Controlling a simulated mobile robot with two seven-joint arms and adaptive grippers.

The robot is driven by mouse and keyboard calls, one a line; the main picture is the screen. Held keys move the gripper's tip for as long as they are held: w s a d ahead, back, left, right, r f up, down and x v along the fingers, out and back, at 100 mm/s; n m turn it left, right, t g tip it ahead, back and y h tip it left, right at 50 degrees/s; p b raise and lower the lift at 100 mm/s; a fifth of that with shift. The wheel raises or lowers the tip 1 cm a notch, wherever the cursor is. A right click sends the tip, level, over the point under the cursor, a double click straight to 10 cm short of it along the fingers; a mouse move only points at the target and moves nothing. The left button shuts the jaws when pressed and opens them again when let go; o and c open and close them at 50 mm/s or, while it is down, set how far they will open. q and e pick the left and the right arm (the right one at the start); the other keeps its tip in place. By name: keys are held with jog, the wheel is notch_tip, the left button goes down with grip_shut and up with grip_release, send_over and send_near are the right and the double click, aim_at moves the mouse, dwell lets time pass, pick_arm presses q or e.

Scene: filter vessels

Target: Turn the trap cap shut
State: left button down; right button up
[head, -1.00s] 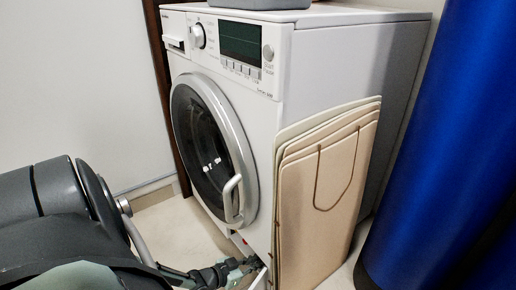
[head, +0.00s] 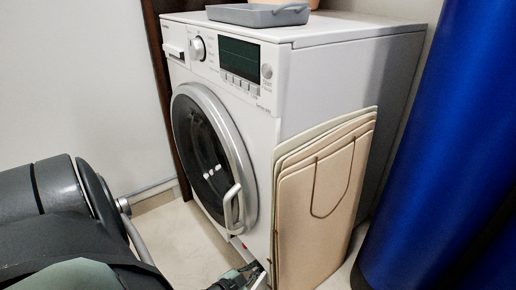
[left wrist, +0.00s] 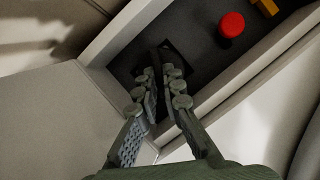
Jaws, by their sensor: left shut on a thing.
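The white washing machine (head: 262,120) stands in the middle of the head view, its round door (head: 215,165) closed. In the left wrist view a red round cap (left wrist: 231,24) sits inside a dark recess (left wrist: 200,28) with a pale frame. I take it as the trap cap; its turn position cannot be told. My left gripper (left wrist: 163,82) reaches into the recess, left of and apart from the red cap. Its fingers are close together on a dark piece (left wrist: 160,60) that I cannot identify. In the head view it is mostly cut off at the bottom edge. My right gripper is not in view.
Beige folded boards (head: 320,190) lean on the machine's right side. A blue rounded body (head: 435,150) stands at the right. A grey tray (head: 258,14) lies on the machine. A small yellow part (left wrist: 267,6) is near the red cap. Floor shows left of the machine.

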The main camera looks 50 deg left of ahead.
pick_arm(q)
jog(key=c, duration=1.9)
grip_release()
jog(key=shift+c, duration=0.2)
jog(key=v, duration=1.2)
